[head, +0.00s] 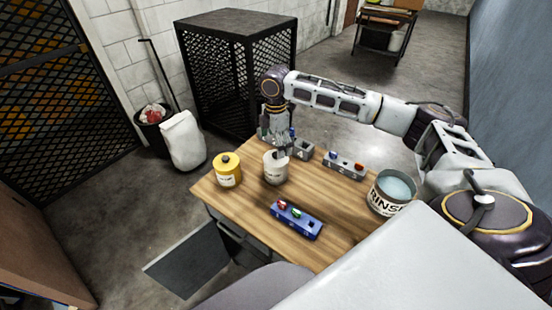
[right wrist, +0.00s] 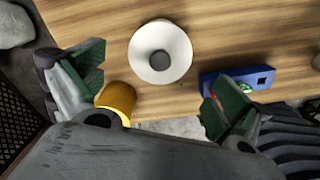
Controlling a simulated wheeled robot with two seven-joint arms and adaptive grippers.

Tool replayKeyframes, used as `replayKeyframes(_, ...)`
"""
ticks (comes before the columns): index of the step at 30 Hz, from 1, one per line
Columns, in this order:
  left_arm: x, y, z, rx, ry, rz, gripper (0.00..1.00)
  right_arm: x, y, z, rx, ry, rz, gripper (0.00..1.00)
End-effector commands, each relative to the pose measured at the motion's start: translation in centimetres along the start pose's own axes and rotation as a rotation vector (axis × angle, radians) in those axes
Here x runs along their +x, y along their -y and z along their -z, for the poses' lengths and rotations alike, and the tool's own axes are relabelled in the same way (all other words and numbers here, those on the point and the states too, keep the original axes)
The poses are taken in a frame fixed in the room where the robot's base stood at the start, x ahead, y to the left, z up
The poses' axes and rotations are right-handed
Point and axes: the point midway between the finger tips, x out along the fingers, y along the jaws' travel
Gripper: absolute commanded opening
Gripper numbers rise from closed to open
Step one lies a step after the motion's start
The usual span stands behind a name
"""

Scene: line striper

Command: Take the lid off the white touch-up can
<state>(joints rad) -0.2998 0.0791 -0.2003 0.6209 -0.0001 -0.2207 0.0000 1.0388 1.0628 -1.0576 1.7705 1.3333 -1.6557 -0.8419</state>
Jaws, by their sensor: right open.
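The white touch-up can (head: 275,172) stands upright on the wooden table, just right of the yellow can. In the right wrist view its round white lid (right wrist: 143,45) with a grey knob (right wrist: 160,62) is seen from above, seated on the can. My right gripper (head: 281,146) is above and at the far side of the white can, pointing down and partly covering its top. In the right wrist view the right gripper (right wrist: 155,88) is open and empty, its green-padded fingers wide apart, with the lid beyond the gap between them. My left gripper is not in view.
A yellow can (head: 227,174) with a black knob stands near the table's left corner. A blue holder (head: 296,220) lies in front, a grey holder (head: 345,166) behind right. A RINSE tub (head: 388,196) stands at the right. Bare wooden table (head: 245,205) lies between them.

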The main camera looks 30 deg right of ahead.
Motion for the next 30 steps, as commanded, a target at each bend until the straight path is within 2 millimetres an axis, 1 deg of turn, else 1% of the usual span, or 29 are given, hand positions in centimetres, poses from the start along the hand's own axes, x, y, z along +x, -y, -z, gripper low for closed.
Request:
replayKeyframes(6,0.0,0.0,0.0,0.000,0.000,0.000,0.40,0.0,0.0,0.0,0.000,0.000,0.000,1.00)
replayKeyframes(10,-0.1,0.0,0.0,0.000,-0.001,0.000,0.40,0.4,0.0,-0.1,0.000,0.001,0.001,1.00)
replayKeyframes(14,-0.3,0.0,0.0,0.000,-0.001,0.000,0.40,1.5,0.0,-0.2,0.000,0.002,0.002,1.00)
replayKeyframes(22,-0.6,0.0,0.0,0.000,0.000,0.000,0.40,4.5,0.0,-0.2,-0.001,0.001,0.002,1.00)
replayKeyframes(25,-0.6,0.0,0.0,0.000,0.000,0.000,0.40,5.0,0.0,-0.2,0.000,0.000,0.001,1.00)
replayKeyframes(30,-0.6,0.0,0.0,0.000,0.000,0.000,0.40,5.2,0.0,-0.2,-0.001,0.000,0.000,1.00)
